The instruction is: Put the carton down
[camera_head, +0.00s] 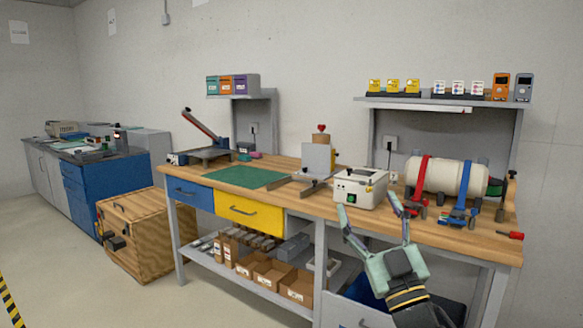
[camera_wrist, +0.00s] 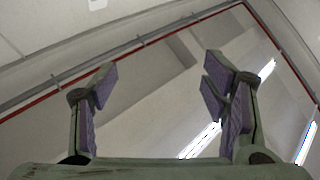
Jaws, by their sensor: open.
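My gripper (camera_head: 370,204) is raised in front of the right half of the workbench, its fingers spread and pointing up. In the wrist view my gripper (camera_wrist: 160,82) is open with nothing between the fingers. No carton is in its grasp. Several brown cardboard boxes stand on the bench's lower shelf, among them one at the right end (camera_head: 297,286) and a narrow upright one (camera_head: 228,253). I cannot tell which of them, if any, is the carton.
The wooden workbench top (camera_head: 292,192) carries a green mat (camera_head: 250,177), a white device (camera_head: 358,188) behind my gripper, and a strapped cream cylinder (camera_head: 446,176). A wooden crate (camera_head: 138,238) stands on the floor at left. The floor in front of the bench is clear.

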